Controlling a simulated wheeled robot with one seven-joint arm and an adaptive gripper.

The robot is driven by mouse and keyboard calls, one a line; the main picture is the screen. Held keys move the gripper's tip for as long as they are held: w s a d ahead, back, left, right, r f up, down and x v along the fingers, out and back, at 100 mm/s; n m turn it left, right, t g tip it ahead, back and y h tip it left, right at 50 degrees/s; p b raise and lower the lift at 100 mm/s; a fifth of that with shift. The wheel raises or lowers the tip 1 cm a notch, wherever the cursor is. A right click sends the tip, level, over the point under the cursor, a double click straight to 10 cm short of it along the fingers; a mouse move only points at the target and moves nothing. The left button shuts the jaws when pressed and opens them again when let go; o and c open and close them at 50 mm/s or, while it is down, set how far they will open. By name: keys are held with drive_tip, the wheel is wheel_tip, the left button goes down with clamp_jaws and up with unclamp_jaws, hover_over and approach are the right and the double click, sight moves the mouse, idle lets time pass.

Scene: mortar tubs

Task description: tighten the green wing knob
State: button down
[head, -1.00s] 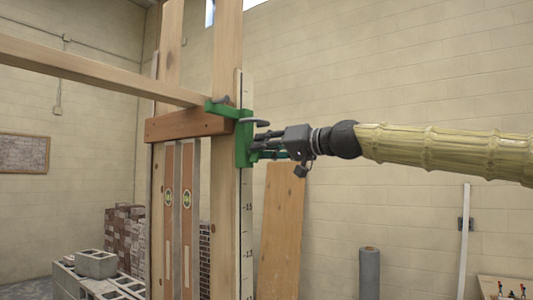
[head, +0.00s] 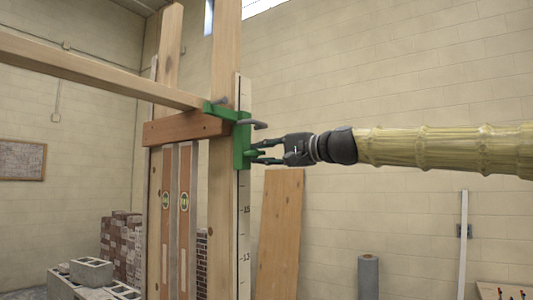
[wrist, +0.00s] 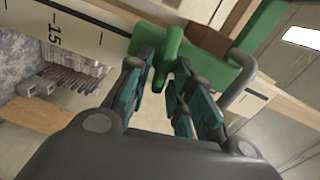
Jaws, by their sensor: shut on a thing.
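The green clamp (head: 242,140) sits on the wooden post beside the white marked rule. It also shows at the top of the wrist view (wrist: 262,28). The green wing knob (wrist: 168,50) stands out from the clamp toward my gripper. My gripper (head: 258,153) reaches in from the right. In the wrist view, its two teal fingers (wrist: 163,72) lie on either side of the knob and are shut on it. In the head view the knob is small and partly hidden by the fingers.
A long wooden beam (head: 100,75) runs to the post (head: 222,210) from the left, above a reddish board (head: 185,128). A grey curved handle (head: 253,124) juts out just above my fingers. A plank (head: 280,230) leans on the wall below.

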drive_tip(key=shift+m, duration=0.6)
drive_tip(key=shift+f, duration=0.15)
drive_tip(key=c, duration=1.3)
unclamp_jaws()
drive_tip(key=shift+a, duration=0.15)
drive_tip(key=v, duration=1.2)
drive_tip(key=shift+w, duration=0.1)
